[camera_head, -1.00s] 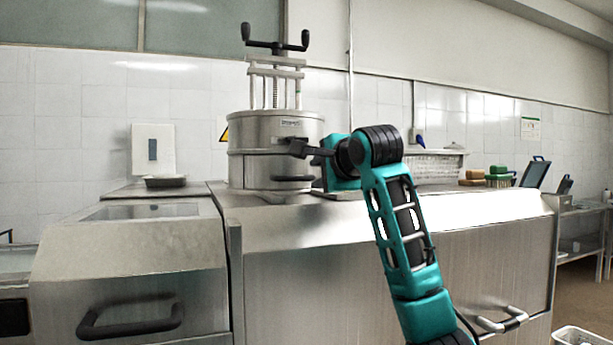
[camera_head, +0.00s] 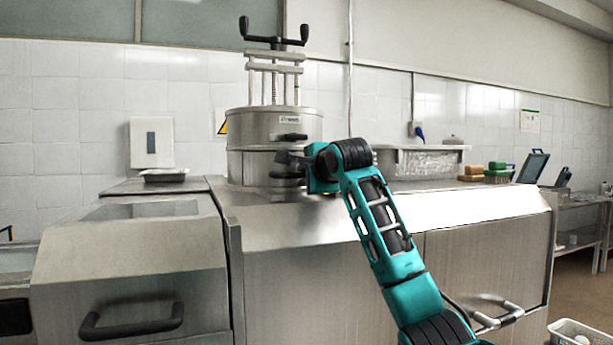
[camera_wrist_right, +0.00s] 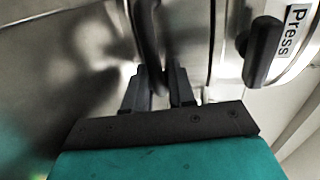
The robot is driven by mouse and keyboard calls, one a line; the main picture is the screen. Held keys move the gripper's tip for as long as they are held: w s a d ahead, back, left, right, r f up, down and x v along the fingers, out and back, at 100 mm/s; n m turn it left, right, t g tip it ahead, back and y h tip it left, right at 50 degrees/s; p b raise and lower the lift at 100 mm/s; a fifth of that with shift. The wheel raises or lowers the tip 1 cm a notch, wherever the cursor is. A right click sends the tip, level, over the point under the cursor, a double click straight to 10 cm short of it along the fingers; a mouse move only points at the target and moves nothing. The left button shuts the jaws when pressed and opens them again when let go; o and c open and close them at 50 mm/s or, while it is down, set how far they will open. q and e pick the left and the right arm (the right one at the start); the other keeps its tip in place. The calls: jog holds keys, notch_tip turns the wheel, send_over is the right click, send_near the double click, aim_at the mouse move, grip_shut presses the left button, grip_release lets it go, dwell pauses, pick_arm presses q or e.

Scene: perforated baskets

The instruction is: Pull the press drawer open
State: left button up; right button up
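The press (camera_head: 250,128) is a round steel vessel with a screw and crank on top, standing on the counter. A black upper handle (camera_head: 292,137) sits on its front; it also shows beside the "Press" label in the right wrist view (camera_wrist_right: 263,52). A lower dark handle (camera_head: 287,174), the drawer's, is partly hidden by my right gripper (camera_head: 284,158). In the right wrist view, the fingers of my right gripper (camera_wrist_right: 159,80) are close together, one on each side of the drawer handle (camera_wrist_right: 149,35), and look shut on it. My left gripper is not in view.
A steel counter (camera_head: 390,205) runs under the press. A dark tray (camera_head: 164,175) lies to the left, and a perforated basket (camera_head: 428,163) stands to the right. The counter front has handles (camera_head: 132,324) low on the left and right.

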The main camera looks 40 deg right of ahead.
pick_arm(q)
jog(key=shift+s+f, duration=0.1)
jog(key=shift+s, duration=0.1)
pick_arm(e)
jog(key=shift+f, duration=0.15)
grip_shut()
jog(key=shift+f, duration=0.1)
